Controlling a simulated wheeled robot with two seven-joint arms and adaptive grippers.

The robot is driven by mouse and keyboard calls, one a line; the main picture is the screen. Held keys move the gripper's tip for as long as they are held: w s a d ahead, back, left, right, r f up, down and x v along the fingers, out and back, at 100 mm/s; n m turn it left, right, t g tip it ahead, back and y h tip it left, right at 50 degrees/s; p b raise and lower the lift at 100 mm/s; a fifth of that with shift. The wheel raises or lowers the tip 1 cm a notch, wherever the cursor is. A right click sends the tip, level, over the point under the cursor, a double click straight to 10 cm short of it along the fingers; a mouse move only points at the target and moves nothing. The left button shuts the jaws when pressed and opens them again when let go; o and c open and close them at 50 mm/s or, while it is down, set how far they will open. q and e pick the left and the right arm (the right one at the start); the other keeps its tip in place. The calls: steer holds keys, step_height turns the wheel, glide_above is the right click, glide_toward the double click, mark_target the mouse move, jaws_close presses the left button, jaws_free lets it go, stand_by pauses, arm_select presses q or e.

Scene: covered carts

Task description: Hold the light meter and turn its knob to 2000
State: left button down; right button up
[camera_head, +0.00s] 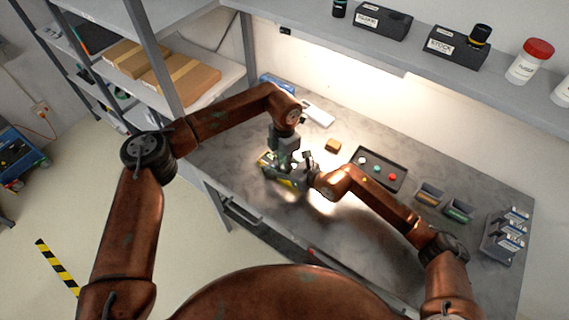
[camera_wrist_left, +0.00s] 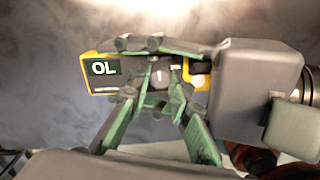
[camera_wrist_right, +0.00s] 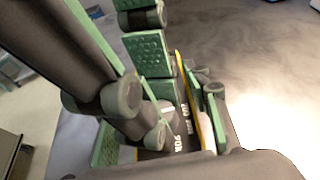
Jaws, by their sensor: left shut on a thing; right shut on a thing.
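The light meter (camera_head: 284,182) is a dark box with yellow edges above the grey worktop. In the left wrist view the meter (camera_wrist_left: 105,70) has a lit display reading OL and a round knob (camera_wrist_left: 160,77) with a white mark. The number the knob points at is not readable. My left gripper (camera_head: 283,163) comes from above and is shut on the knob. My right gripper (camera_head: 307,172) comes from the right and is shut on the meter's body. In the right wrist view its fingers (camera_wrist_right: 175,120) flank the meter (camera_wrist_right: 180,140), whose printed scale is partly hidden.
A brown block (camera_head: 332,146) and a black tray (camera_head: 394,184) with coloured buttons lie behind my right arm. Small bins (camera_head: 428,194) and a rack of boxes (camera_head: 508,236) stand at the right. A wall shelf (camera_head: 400,68) overhangs the back; a shelving unit (camera_head: 157,60) stands left.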

arm_select(q)
steer(key=m, duration=0.5)
steer(key=shift+m, duration=0.3)
stand_by(0.4)
steer(key=c, duration=2)
jaws_free()
steer(key=shift+c, duration=0.2)
steer(key=shift+r, duration=0.1)
step_height(320, 180, up, 12)
arm_select(e)
steer(key=o, duration=1.4)
